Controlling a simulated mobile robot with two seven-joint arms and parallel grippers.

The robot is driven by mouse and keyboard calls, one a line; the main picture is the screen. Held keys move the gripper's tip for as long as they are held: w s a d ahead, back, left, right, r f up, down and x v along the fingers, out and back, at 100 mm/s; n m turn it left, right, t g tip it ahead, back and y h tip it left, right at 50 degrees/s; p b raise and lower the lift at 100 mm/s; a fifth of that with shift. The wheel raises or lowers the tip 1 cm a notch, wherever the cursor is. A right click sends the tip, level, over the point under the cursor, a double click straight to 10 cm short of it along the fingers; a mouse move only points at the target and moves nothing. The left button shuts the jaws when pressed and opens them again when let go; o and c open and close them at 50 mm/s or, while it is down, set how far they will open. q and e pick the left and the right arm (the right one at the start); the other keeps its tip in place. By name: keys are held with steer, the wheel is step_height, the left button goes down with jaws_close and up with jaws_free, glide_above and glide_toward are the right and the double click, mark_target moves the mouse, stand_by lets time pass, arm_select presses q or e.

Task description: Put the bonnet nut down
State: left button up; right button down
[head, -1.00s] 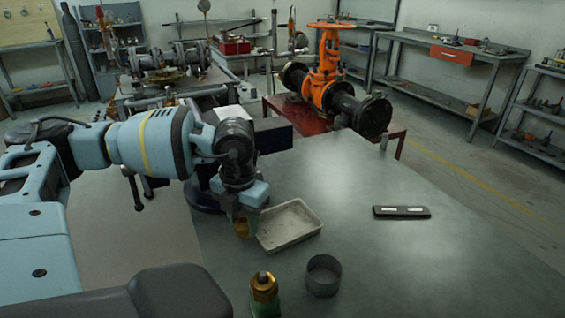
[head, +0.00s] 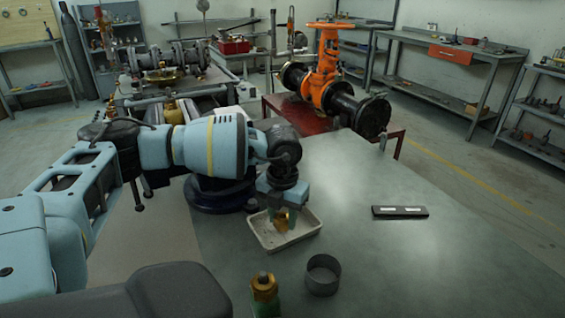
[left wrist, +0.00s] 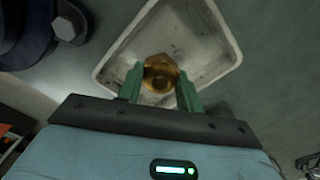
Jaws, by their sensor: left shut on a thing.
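My left gripper (head: 283,217) points down over the white tray (head: 301,238) in the head view. It is shut on the brass bonnet nut (head: 281,222). In the left wrist view the nut (left wrist: 160,76) sits between the two green fingertips, with the tray (left wrist: 215,50) behind and below it. The tray is otherwise empty where it shows. I cannot tell whether the nut touches the tray floor. My right gripper is not in view.
A flat black piece (head: 400,212) lies to the right. An orange valve (head: 325,75) stands behind. The table's right side is mostly clear.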

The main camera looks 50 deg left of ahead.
arm_select(q)
steer(key=shift+f, duration=0.4)
steer(key=o, duration=1)
steer(key=shift+f, duration=0.15)
steer(key=shift+o, duration=0.2)
step_height(320, 180, up, 12)
steer(key=shift+r+p, duration=0.2)
steer(key=shift+p, duration=0.2)
steer(key=shift+s+f, duration=0.1)
